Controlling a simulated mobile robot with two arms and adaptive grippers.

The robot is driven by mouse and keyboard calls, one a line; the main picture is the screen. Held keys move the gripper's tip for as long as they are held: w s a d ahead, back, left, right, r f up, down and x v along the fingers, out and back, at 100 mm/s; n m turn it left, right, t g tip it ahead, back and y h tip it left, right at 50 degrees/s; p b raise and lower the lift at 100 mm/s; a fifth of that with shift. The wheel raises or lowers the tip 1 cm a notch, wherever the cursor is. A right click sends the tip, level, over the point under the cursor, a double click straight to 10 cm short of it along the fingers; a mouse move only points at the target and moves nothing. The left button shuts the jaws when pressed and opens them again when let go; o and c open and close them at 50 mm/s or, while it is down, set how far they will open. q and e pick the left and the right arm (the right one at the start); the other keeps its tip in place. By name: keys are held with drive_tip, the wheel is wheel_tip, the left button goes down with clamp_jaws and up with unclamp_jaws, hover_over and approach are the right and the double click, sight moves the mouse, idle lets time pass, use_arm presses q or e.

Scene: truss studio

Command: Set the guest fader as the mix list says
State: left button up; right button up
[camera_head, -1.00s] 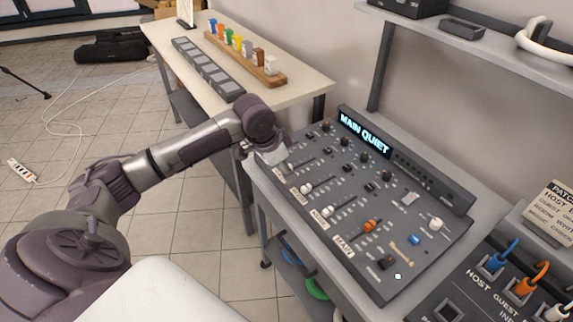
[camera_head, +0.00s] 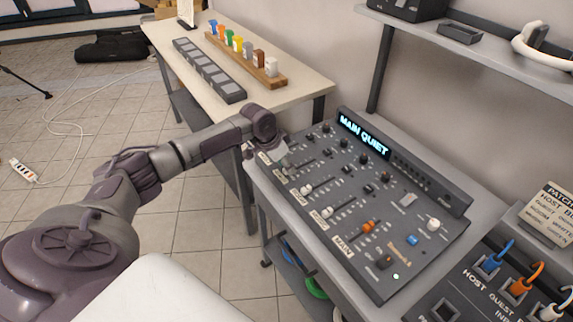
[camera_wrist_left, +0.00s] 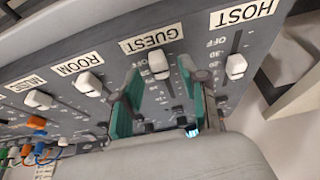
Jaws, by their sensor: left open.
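The mixing desk (camera_head: 385,190) lies on the bench, its lit display (camera_head: 364,132) reading "MAIN QUIET". My left gripper (camera_head: 277,158) is low over its left end, open and empty. In the left wrist view, the white guest fader cap (camera_wrist_left: 158,66) stands between the green finger pads, near the tips, with gaps visible. Its label reads "GUEST" (camera_wrist_left: 151,38). Whether the pads reach down to the cap's height is unclear. In the head view the gripper largely hides this fader. The mix list is not readable here. My right gripper is not in view.
The host fader (camera_wrist_left: 235,66) and room fader (camera_wrist_left: 89,84) flank the guest fader. An orange main fader (camera_head: 369,227) is farther right. A patch panel (camera_head: 470,300) with coloured plugs stands at right. A side table (camera_head: 290,93) holds a wooden rack and a dark tray.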

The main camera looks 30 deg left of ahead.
use_arm(q)
drive_tip(key=shift+w+d+f, duration=0.15)
drive_tip(key=shift+w+f, duration=0.15)
drive_tip(key=shift+f, duration=0.35)
clamp_jaws()
